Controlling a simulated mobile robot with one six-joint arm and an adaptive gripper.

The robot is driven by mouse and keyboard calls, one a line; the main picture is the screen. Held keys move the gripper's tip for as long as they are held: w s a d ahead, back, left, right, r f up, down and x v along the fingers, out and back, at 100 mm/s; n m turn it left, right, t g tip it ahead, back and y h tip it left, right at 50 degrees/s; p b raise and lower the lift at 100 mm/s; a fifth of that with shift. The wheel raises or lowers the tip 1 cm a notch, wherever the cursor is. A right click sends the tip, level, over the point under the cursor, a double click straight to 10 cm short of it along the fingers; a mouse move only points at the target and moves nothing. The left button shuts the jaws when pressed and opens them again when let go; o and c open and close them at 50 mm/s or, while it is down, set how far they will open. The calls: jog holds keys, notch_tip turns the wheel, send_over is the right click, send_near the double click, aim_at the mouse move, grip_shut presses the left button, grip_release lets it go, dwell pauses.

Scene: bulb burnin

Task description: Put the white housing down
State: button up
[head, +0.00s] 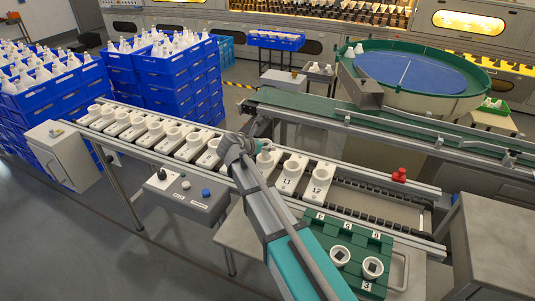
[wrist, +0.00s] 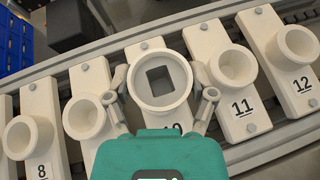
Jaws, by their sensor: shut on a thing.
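The white housing (wrist: 185,77), a round cup with a dark square opening, is between the two fingers of my gripper (wrist: 161,90) in the wrist view. The fingers are shut on it from left and right. It is over the carrier numbered 10, whose number is partly hidden by my gripper. I cannot tell whether it touches the carrier's cup. In the head view my gripper (head: 262,148) is over the row of white carriers, and the arm hides part of the housing. Carrier 11 (wrist: 239,107) and carrier 12 (wrist: 290,62) stand to the right with empty cups.
Carrier 8 (wrist: 40,118) and others continue leftward along the rail. A green tray (head: 325,232) in front holds two white housings (head: 340,255). A red knob (head: 399,174) is on the rail at right. A green conveyor (head: 310,110) runs behind; blue crates (head: 170,70) stand at back left.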

aim_at(265, 152)
jog(key=shift+f, duration=0.1)
jog(key=shift+w+f+b, duration=0.4)
jog(key=shift+f+b, duration=0.05)
jog(key=shift+b, duration=0.15)
jog(key=shift+f+b, duration=1.45)
jog(key=shift+f, duration=0.05)
jog(key=shift+f, duration=0.1)
jog(key=o, duration=0.9)
jog(key=shift+c, duration=0.2)
jog(key=shift+r, duration=0.2)
